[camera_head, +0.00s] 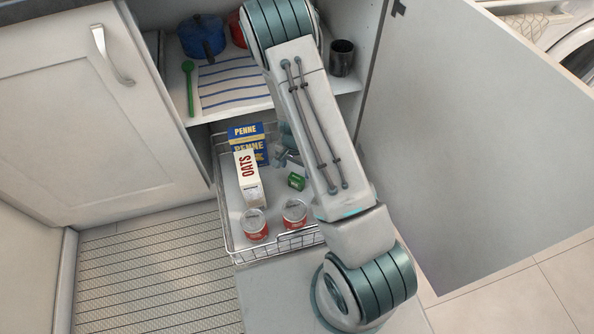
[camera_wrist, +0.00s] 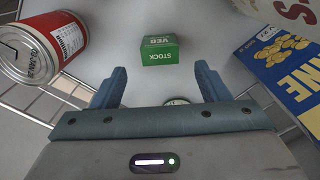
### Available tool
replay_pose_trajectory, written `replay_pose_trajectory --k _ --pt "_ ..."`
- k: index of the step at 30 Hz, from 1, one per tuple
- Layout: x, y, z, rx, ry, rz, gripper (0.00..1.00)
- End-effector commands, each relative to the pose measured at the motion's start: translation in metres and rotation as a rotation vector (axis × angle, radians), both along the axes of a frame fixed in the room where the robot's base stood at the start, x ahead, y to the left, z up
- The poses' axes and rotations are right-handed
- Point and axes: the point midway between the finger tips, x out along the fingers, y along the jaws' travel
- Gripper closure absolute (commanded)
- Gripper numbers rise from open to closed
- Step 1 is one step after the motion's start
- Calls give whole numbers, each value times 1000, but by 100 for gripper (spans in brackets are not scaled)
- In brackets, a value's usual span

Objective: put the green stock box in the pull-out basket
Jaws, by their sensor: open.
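The green stock box (camera_head: 296,181) is inside the pull-out basket (camera_head: 232,243), on its light floor, right of the oats carton. In the wrist view the box (camera_wrist: 160,49) lies just beyond the fingertips, between their lines. My gripper (camera_wrist: 161,76) is open and empty, with a clear gap between its fingers and the box. In the head view my arm hides most of the gripper and the basket's right side.
The basket also holds a white oats carton (camera_head: 249,178), a blue penne box (camera_head: 247,133) and two red cans (camera_head: 255,223) (camera_head: 294,213). The shelf above holds pots (camera_head: 201,37), a green spoon (camera_head: 189,88) and a dark cup (camera_head: 342,57). The cabinet door (camera_head: 470,130) stands open at right.

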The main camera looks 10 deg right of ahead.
Motion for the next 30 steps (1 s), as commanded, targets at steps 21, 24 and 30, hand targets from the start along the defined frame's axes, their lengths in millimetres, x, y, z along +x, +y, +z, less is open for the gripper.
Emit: replay_pose_trajectory --k 21,24,30 --pt "-16 25 141 108 -42 195 31" --pt "-26 29 170 125 -54 262 31" --pt "-54 33 224 137 -77 395 31"
